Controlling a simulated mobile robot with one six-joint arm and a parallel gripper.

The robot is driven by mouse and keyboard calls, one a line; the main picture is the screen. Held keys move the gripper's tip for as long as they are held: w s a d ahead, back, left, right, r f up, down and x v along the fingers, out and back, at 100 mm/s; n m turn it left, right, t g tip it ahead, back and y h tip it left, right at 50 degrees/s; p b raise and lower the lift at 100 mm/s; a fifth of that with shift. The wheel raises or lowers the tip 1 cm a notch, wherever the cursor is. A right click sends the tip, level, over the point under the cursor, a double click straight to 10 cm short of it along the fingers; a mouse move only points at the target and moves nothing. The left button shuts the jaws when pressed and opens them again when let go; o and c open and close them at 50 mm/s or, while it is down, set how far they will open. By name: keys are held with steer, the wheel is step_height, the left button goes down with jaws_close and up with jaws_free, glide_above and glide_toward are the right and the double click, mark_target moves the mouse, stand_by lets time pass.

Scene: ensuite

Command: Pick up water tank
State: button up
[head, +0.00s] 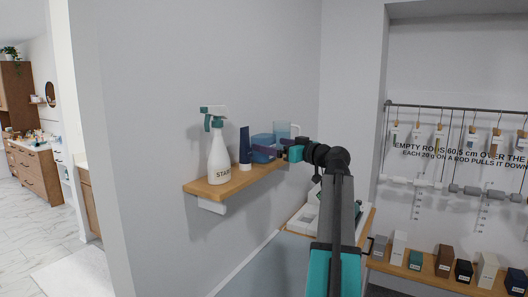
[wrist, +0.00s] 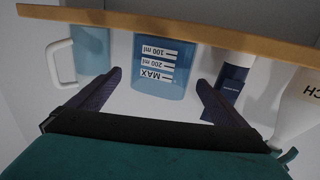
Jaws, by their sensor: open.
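The water tank (wrist: 165,65) is a translucent blue container with white labels reading MAX, 200 ml and 100 ml, upside down in the wrist view. In the head view the tank (head: 262,139) stands on the wooden wall shelf (head: 215,188), partly hidden by my gripper (head: 272,151). In the wrist view my gripper (wrist: 159,80) is open, with one dark purple finger on each side of the tank's lower-picture end. Gaps show between the fingers and the tank. Whether the tank lies fully between the fingers in depth is unclear.
A light-blue mug (wrist: 92,50) with a white handle stands left of the tank in the wrist view. A dark-blue tube (head: 245,148) and a white spray bottle (head: 219,160) share the shelf. A rod rack (head: 455,108) and lower shelf with blocks (head: 440,268) are right.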

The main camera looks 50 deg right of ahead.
stand_by(0.3)
steer(key=shift+w+a+r+p, duration=0.1)
steer(key=shift+w+r+p, duration=0.05)
steer(key=shift+w+p, duration=0.45)
steer(key=shift+w+r+p, duration=0.1)
steer(key=shift+w+p, duration=0.3)
steer(key=shift+w, duration=0.35)
steer(key=shift+w+f+p, duration=0.15)
steer(key=shift+w+p, duration=0.3)
steer(key=shift+w, duration=0.8)
steer(key=c, duration=1.4)
